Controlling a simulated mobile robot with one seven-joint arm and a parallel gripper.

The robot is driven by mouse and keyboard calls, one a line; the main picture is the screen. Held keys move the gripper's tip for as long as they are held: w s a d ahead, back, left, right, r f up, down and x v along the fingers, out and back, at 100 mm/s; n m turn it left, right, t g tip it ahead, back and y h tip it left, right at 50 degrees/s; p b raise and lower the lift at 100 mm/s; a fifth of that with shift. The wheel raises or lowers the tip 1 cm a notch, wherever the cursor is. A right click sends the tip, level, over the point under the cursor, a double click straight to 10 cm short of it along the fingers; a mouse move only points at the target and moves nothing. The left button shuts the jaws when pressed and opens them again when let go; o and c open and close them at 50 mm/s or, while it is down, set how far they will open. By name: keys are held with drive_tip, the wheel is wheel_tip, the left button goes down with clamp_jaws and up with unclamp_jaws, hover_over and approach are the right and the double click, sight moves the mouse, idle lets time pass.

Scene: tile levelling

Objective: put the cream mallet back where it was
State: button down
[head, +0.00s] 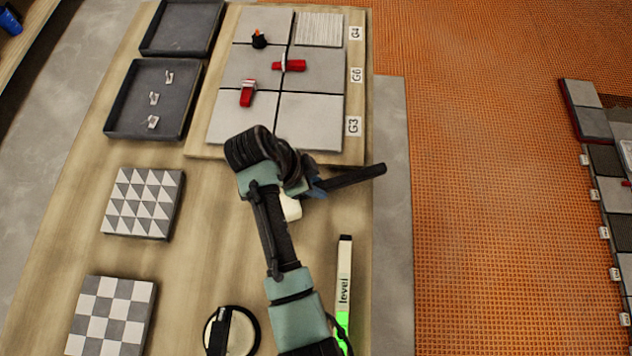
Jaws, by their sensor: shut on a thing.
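The cream mallet's pale head (291,208) shows in the head view, partly hidden under my arm. A dark handle (358,177) sticks out to the right of my gripper (308,188) and looks like the mallet's. My gripper is shut on the mallet, around the handle. The fingertips are mostly hidden by the wrist. The mallet is over the wooden table (215,262), just in front of the tile board (200,152). I cannot tell whether it touches the table.
A level (344,268) lies right of my arm. A round black-handled tool (231,332) stands near the front. Patterned tile stacks (143,202) (110,318) and dark trays (112,118) (148,45) are left. Red wedges (247,94) (292,65) sit on the tiles. Bare table lies left of my arm.

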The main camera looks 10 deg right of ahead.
drive_tip(key=c, duration=0.7)
unclamp_jaws()
drive_tip(key=p+v, duration=0.1)
drive_tip(key=v, duration=0.9)
drive_tip(key=shift+a+r, duration=0.1)
drive_tip(key=shift+r, duration=0.3)
drive_tip(key=shift+a+r+p, duration=0.3)
drive_tip(key=shift+r+p, duration=0.2)
drive_tip(key=shift+p, duration=0.15)
